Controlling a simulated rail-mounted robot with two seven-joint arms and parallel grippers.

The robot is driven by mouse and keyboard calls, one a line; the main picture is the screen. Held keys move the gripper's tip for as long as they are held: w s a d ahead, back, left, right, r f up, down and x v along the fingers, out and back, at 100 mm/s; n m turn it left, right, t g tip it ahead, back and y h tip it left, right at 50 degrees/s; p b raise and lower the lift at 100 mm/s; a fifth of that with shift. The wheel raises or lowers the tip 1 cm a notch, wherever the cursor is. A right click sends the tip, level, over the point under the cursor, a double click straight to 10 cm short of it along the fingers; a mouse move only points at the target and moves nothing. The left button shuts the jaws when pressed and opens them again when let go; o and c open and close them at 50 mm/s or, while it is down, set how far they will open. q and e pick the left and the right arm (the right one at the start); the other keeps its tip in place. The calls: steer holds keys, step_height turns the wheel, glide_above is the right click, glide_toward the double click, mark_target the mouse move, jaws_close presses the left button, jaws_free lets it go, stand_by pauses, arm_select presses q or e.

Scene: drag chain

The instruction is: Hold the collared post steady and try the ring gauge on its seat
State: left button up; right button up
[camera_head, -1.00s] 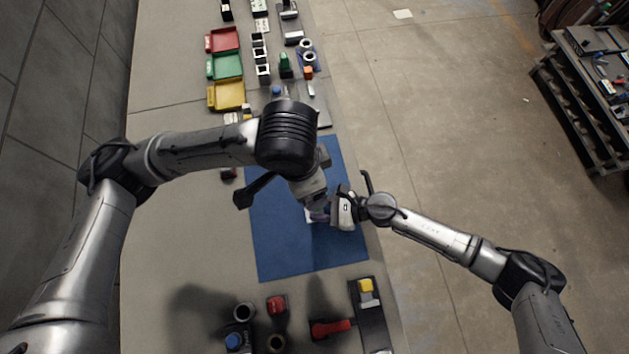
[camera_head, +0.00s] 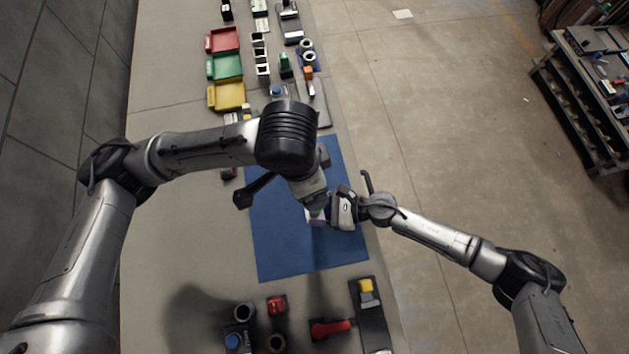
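My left gripper (camera_head: 315,210) points down over the blue mat (camera_head: 285,250), its fingers largely hidden by its own wrist. My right gripper (camera_head: 328,212) comes in from the right and meets it, almost touching. A small pale piece (camera_head: 313,217) shows between the two grippers, just above or on the mat. It is too small and covered to tell whether it is the collared post or the ring gauge. I cannot see whether either gripper's fingers are closed on it.
Dark ring-shaped parts (camera_head: 244,312), a red block (camera_head: 276,305) and a red-handled tool (camera_head: 331,328) lie at the near end. Red, green and yellow bins (camera_head: 229,96) stand at the far end. The mat's near part is clear.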

steer(key=v, duration=1.2)
